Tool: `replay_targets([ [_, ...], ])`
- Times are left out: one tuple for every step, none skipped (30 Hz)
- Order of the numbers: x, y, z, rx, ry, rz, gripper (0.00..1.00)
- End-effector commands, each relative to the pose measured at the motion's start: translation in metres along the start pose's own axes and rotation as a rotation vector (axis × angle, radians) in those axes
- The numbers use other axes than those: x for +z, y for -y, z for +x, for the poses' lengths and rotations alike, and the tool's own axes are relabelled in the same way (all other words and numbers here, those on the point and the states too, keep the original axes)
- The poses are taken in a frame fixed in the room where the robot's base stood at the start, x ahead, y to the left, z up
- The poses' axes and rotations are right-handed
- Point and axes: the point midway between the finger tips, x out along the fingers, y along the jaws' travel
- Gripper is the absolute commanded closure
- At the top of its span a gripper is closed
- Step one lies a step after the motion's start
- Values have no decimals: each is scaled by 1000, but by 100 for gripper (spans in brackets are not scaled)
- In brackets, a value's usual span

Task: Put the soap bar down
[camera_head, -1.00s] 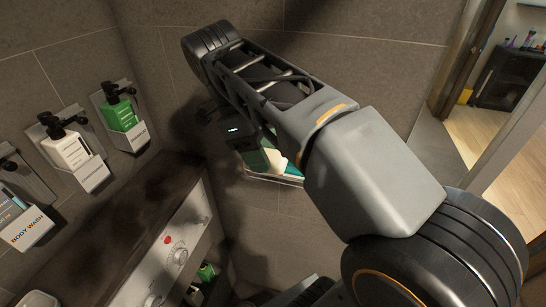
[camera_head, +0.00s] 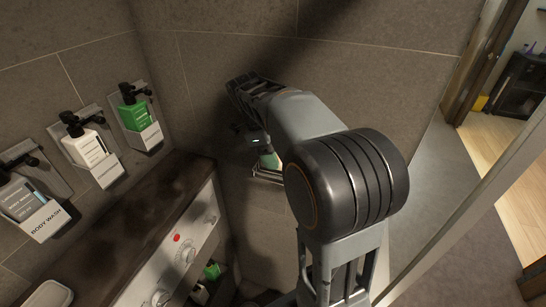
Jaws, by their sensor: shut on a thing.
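My gripper (camera_head: 238,127) is at the far end of my arm, small and dark against the tiled wall near the corner. A small wall shelf (camera_head: 268,176) sits just below and to the right of the gripper. A pale green and white item (camera_head: 270,160) shows on it, partly behind my arm.
A green bottle (camera_head: 134,115), a white bottle (camera_head: 88,147) and a body wash bottle (camera_head: 22,200) hang in holders on the left wall. Below them is a dark ledge (camera_head: 130,215) with a white dish (camera_head: 48,295). A doorway opens at right.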

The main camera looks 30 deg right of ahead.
Motion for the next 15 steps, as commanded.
replay_targets([
  [2,-1,6,1,-1,-1,76],
  [4,-1,9,1,-1,-1,76],
  [5,-1,13,1,-1,-1,76],
  [6,-1,15,0,-1,-1,76],
  [7,-1,16,0,0,-1,76],
  [7,-1,17,-1,0,-1,76],
  [8,-1,18,-1,0,-1,76],
  [8,-1,18,-1,0,-1,76],
  [8,-1,18,-1,0,-1,76],
  [8,-1,18,-1,0,-1,76],
  [8,-1,18,-1,0,-1,76],
  [8,-1,18,-1,0,-1,76],
  [8,-1,18,-1,0,-1,76],
  [8,-1,18,-1,0,-1,76],
  [8,-1,19,-1,0,-1,76],
])
